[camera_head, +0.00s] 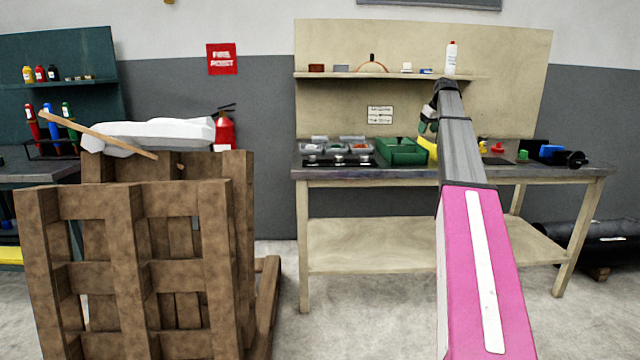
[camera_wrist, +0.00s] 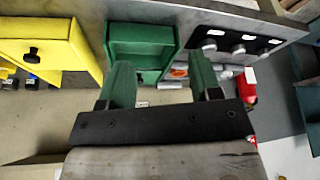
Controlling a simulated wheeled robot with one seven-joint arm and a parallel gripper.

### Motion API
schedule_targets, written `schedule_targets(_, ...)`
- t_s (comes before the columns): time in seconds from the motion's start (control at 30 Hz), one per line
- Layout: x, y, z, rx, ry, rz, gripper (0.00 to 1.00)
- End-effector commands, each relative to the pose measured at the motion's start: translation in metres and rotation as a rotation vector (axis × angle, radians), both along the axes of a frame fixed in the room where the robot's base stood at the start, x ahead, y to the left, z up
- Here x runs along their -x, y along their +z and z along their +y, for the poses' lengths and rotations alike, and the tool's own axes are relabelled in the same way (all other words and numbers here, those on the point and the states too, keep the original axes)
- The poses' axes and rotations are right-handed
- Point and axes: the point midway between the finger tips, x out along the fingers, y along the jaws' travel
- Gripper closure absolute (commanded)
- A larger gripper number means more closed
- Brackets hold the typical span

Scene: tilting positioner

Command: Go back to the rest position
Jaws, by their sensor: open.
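My arm reaches forward over the workbench (camera_head: 330,178) in the head view, and my gripper (camera_head: 428,120) is at its far end, small and partly hidden by my own arm. It is above the bench top, near the green bin (camera_head: 402,152) and the yellow box (camera_head: 428,146). In the wrist view my gripper (camera_wrist: 161,75) has its two green fingers spread apart with nothing between them. The green bin (camera_wrist: 140,48) and the yellow box (camera_wrist: 42,45) lie beyond the fingers.
A black panel with knobs (camera_head: 338,160) sits at the bench's front left. A shelf (camera_head: 390,76) with a white bottle (camera_head: 451,57) is above. Wooden pallets (camera_head: 130,260) stand at left. Floor between pallets and bench is clear.

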Motion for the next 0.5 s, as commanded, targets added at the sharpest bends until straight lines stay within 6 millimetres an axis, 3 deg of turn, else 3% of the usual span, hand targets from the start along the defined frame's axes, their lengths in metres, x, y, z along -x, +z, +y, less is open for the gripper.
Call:
schedule_targets(0.33, 0.016, -0.049, 0.021, -0.007, -0.027, 0.03, 0.42)
schedule_targets(0.5, 0.029, -0.087, 0.037, -0.011, -0.051, 0.051, 0.42)
